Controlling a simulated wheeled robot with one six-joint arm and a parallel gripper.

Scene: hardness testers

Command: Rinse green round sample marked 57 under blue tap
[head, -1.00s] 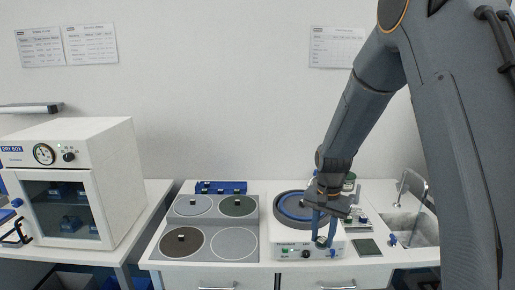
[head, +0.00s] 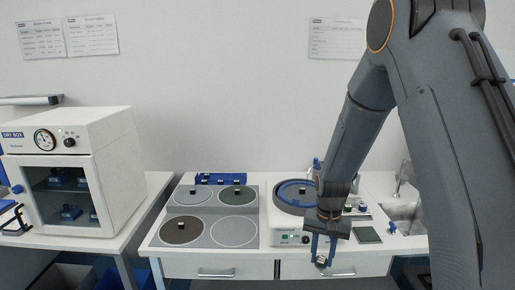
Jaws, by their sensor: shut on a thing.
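My gripper (head: 321,258) points down in front of the counter edge and drawers. It is shut on a small sample (head: 321,263) at its fingertips; the number and exact colour are too small to read. The sink (head: 400,211) is at the right, partly hidden by my arm. Its metal tap (head: 401,178) stands at the back, and a small blue knob (head: 392,228) is at its front left. My gripper is left of the sink and apart from it.
A polishing machine (head: 283,238) with a blue-rimmed bowl stands behind my gripper. Left of it are round pads, such as the empty grey one (head: 234,232), several with small samples. A dark green square plate (head: 367,235) lies right of the machine. A white dry box (head: 110,150) stands far left.

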